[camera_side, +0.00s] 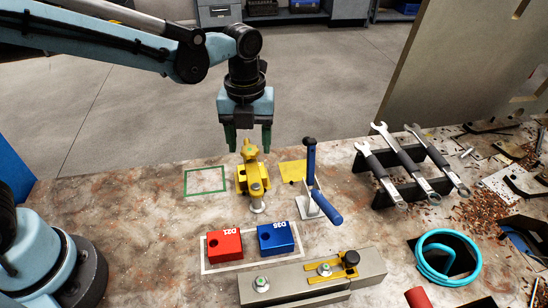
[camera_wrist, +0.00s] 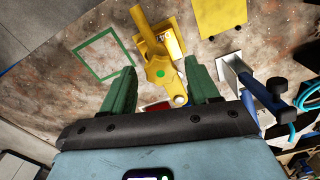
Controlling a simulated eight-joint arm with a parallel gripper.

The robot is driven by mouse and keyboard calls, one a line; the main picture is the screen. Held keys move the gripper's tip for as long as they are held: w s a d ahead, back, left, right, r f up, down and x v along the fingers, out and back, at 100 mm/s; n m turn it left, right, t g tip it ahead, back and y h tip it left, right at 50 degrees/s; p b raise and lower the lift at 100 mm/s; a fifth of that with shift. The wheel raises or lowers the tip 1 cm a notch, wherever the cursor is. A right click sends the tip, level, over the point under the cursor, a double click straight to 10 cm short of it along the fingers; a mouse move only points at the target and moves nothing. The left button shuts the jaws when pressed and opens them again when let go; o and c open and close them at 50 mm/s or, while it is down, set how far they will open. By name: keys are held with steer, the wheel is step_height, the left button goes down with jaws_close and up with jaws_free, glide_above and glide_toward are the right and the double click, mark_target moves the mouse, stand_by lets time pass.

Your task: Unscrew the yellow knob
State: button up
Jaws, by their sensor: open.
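The yellow knob (camera_side: 248,151) has several lobes and a green dot on top. It sits on a yellow fixture (camera_side: 242,181) that stands on the worktable. In the wrist view the knob (camera_wrist: 160,72) shows between and just beyond the fingertips. My gripper (camera_side: 248,148) points down above the knob, with its green fingers apart and nothing held between them. In the wrist view the fingers of my gripper (camera_wrist: 160,80) are spread to either side of the knob. Whether a finger touches the knob cannot be told.
A blue-handled toggle clamp (camera_side: 311,175) stands close to the right of the fixture. A red block (camera_side: 225,246) and a blue block (camera_side: 277,239) sit in front. Wrenches (camera_side: 405,165) lie on a black rack at right. A green square outline (camera_side: 205,192) at left is empty.

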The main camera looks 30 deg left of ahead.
steer(key=shift+f, duration=0.15)
steer(key=shift+c, duration=0.4)
steer(key=c, duration=0.8)
